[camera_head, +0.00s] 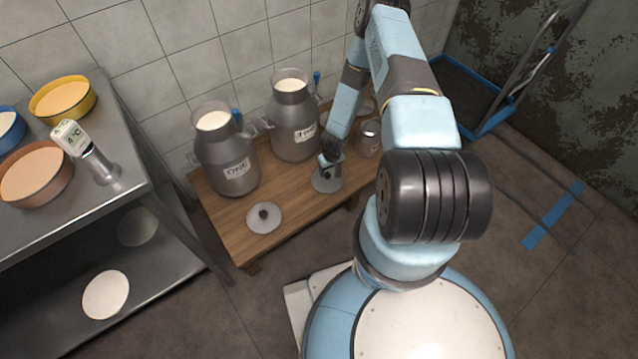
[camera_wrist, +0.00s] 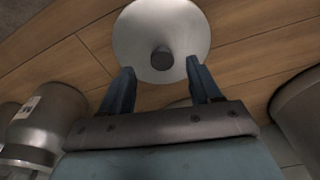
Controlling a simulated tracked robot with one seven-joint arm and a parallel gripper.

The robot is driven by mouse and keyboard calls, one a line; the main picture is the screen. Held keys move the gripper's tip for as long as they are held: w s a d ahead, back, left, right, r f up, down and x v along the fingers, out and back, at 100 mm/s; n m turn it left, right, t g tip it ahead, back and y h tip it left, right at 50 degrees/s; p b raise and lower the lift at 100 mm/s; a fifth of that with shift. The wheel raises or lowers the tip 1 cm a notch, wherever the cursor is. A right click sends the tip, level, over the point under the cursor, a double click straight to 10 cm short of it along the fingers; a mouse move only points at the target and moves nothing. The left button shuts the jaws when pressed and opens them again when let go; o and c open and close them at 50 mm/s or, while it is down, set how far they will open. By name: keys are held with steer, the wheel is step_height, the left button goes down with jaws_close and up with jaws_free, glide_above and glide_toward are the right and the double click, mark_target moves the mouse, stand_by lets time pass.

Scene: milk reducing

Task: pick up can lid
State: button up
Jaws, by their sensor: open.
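Two grey can lids with dark knobs lie on the wooden bench (camera_head: 297,207). One lid (camera_head: 264,218) is at the bench's left front. The other lid (camera_head: 327,180) is further right, partly hidden under my gripper (camera_head: 330,160). In the wrist view a lid (camera_wrist: 140,35) with its knob (camera_wrist: 162,58) lies flat on the planks. My gripper (camera_wrist: 158,82) is open and empty. Its two dark fingers point at this lid, one to each side of the knob's line. I cannot tell how high the fingertips are above the lid.
Two milk cans, the left one (camera_head: 224,155) and the middle one (camera_head: 292,122), stand open behind the lids. A small metal pot (camera_head: 369,138) stands to the right of my gripper. A metal shelf (camera_head: 120,185) with coloured bowls is at left. A blue-framed cart (camera_head: 480,95) stands at right.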

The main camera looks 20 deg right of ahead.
mark_target(328, 175)
steer(key=shift+w+a+f, duration=0.1)
steer(key=shift+f, duration=0.85)
steer(key=shift+w+a+f, duration=0.1)
steer(key=shift+f, duration=0.85)
steer(key=shift+c, duration=0.3)
jaws_close()
